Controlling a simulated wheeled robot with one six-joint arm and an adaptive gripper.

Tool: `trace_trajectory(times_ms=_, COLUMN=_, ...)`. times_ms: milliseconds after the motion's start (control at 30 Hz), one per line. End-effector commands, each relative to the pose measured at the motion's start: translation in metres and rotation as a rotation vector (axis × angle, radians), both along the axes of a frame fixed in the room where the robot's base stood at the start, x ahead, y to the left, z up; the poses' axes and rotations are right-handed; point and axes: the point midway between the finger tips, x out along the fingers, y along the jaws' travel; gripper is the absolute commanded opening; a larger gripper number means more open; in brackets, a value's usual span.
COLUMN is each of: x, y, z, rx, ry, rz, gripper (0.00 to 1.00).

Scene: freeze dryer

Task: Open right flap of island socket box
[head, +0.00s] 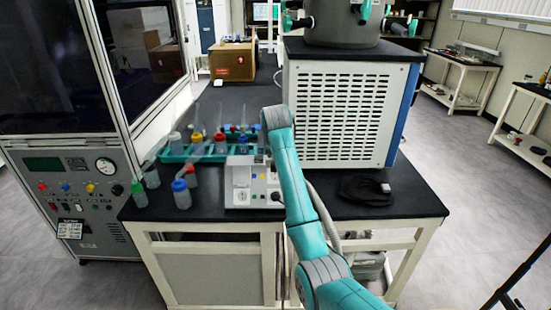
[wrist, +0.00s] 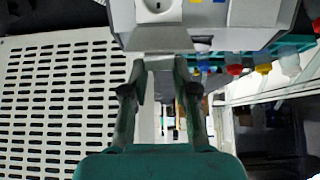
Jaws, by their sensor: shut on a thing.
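The island socket box (head: 239,184) is a pale grey box near the front of the black bench in the head view. My arm covers its right side. In the wrist view its face (wrist: 205,15) fills the top, with a round white socket (wrist: 158,9) exposed. A grey flap (wrist: 162,40) sticks out from the box beside that socket, towards my gripper. My gripper (wrist: 160,66) has its two fingertips at the flap's outer edge and is shut on it. The exact finger contact is partly hidden. In the head view my gripper is hidden behind my arm.
A vented white machine (head: 345,110) stands right of the box. A teal rack (head: 212,153) with bottles is close on the left, with loose bottles (head: 181,193) in front of it.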

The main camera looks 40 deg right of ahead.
Motion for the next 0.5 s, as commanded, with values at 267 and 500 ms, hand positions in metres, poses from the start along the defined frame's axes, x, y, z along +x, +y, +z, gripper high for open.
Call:
trace_trajectory(times_ms=267, x=0.0093, y=-0.0066, z=0.0041, rx=0.071, ry=0.107, rz=0.0, gripper=0.0)
trace_trajectory(times_ms=500, x=0.0116, y=-0.0079, z=0.0027, rx=0.1, ry=0.15, rz=0.0, gripper=0.0)
